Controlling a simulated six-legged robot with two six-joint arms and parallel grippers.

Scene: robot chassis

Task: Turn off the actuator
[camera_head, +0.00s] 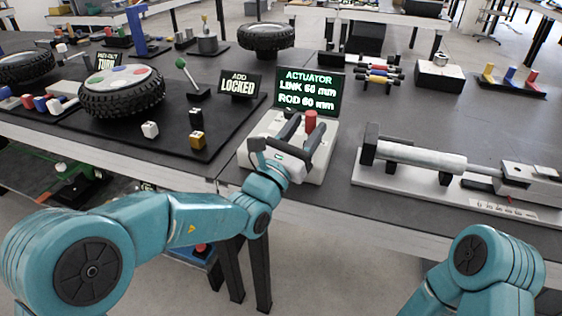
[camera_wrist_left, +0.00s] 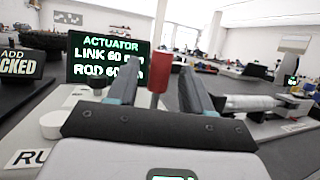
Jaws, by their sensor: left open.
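A black sign with green lettering reading ACTUATOR, with LINK and ROD lengths (camera_head: 308,92), stands behind a pale control box (camera_head: 327,150); it also shows in the wrist view (camera_wrist_left: 106,62). A red upright lever (camera_head: 311,121) rises from the box; its grip shows in the wrist view (camera_wrist_left: 159,74). My left gripper (camera_head: 307,126) is over the box, open, its fingers pointing toward the lever. In the wrist view the lever's grip appears between the two fingers (camera_wrist_left: 158,82); contact cannot be told. The lever's base is hidden. My right gripper is out of view.
The actuator with its grey cylinder and rod (camera_head: 420,158) lies on a white base at right. At left, a tyre (camera_head: 122,93), a green-knobbed lever (camera_head: 187,76) and an ADD LOCKED sign (camera_head: 240,84) occupy a black board. The table's front edge runs below the box.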

